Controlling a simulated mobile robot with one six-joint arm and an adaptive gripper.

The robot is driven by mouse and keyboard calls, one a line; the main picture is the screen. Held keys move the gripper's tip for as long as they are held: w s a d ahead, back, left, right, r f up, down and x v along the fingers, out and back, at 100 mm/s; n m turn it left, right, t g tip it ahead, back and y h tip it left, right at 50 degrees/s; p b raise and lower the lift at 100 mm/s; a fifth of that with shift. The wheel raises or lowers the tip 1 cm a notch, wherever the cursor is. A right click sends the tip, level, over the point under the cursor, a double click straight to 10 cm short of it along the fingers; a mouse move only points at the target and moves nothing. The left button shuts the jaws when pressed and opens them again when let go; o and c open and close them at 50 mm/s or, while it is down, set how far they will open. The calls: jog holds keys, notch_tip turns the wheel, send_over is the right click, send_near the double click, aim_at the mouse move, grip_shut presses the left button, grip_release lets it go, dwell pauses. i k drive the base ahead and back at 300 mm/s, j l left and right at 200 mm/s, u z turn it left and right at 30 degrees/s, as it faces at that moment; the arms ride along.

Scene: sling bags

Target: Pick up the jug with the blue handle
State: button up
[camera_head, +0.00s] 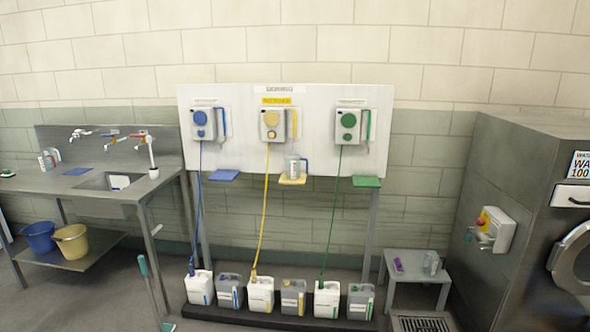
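A clear jug (292,167) with what looks like a blue handle on its right side stands upright on the small yellow shelf (293,180), below the middle dispenser of the white wall panel. My gripper is not in view.
Several canisters (259,295) stand in a row on a dark floor tray below the panel, with blue, yellow and green hoses above. A steel sink counter (30,185) is at left, a machine (540,210) at right. A green-topped pole (150,285) stands in front.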

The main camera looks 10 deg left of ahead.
aim_at(293, 161)
jog(key=i+j, duration=0.2)
jog(key=i, duration=0.3)
jog(key=i+j, duration=0.25)
jog(key=i, duration=0.3)
jog(key=i+j, duration=0.2)
jog(key=i, duration=0.3)
jog(key=i+j, duration=0.25)
jog(key=i, duration=0.25)
jog(key=i+j, duration=0.2)
jog(key=i, duration=0.35)
jog(key=i+j, duration=0.25)
jog(key=i, duration=0.25)
jog(key=i+j, duration=0.2)
jog(key=i, duration=0.3)
